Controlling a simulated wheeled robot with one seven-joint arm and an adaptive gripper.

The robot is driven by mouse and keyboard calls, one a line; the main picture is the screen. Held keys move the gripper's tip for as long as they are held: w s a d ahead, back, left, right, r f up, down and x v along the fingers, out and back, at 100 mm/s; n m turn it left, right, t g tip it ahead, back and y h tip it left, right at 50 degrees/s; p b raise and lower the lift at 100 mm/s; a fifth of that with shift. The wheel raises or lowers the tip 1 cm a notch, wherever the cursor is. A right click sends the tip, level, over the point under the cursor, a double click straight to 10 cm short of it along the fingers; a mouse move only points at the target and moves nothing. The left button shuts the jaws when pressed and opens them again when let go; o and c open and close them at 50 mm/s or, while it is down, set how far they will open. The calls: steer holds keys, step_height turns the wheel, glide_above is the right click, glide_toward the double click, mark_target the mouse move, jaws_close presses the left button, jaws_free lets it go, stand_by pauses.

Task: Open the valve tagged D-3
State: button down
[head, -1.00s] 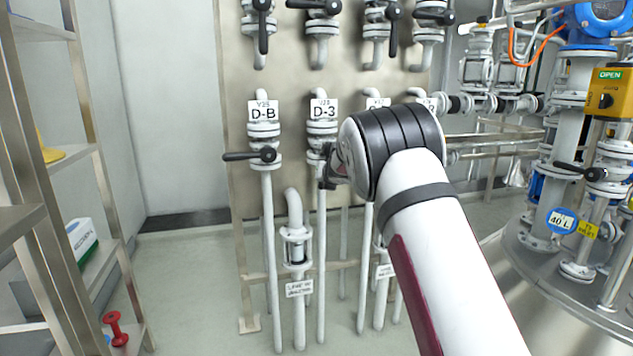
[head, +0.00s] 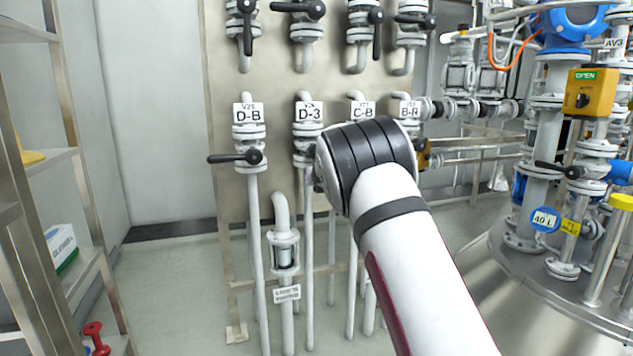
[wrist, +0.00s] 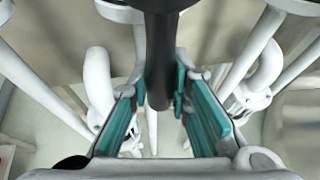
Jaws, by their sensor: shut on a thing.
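The D-3 tag (head: 309,112) hangs on a white valve (head: 303,142) on the wall panel, just left of my arm's end. In the head view my arm hides my gripper and most of that valve's handle. In the wrist view a black lever handle (wrist: 160,50) comes down from the top between the teal pads of my gripper (wrist: 160,92). The gripper is shut on this handle, with a pad on each side. From the arm's place this is the D-3 handle, but no tag shows in the wrist view.
The D-B valve (head: 248,156) is close on the left, its black lever pointing left. C-B (head: 361,110) and B-R (head: 409,109) tags are to the right. More levers are above. A metal shelf (head: 70,170) stands at far left, a vessel (head: 550,300) at right.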

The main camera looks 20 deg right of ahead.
steer(key=c, duration=1.5)
jaws_free()
steer(key=shift+d+f, duration=0.1)
steer(key=shift+d, duration=0.15)
steer(key=shift+o, duration=0.2)
steer(key=shift+a, duration=0.15)
steer(key=shift+s+a, duration=0.1)
steer(key=v, duration=1.1)
steer(key=shift+s+r, duration=0.35)
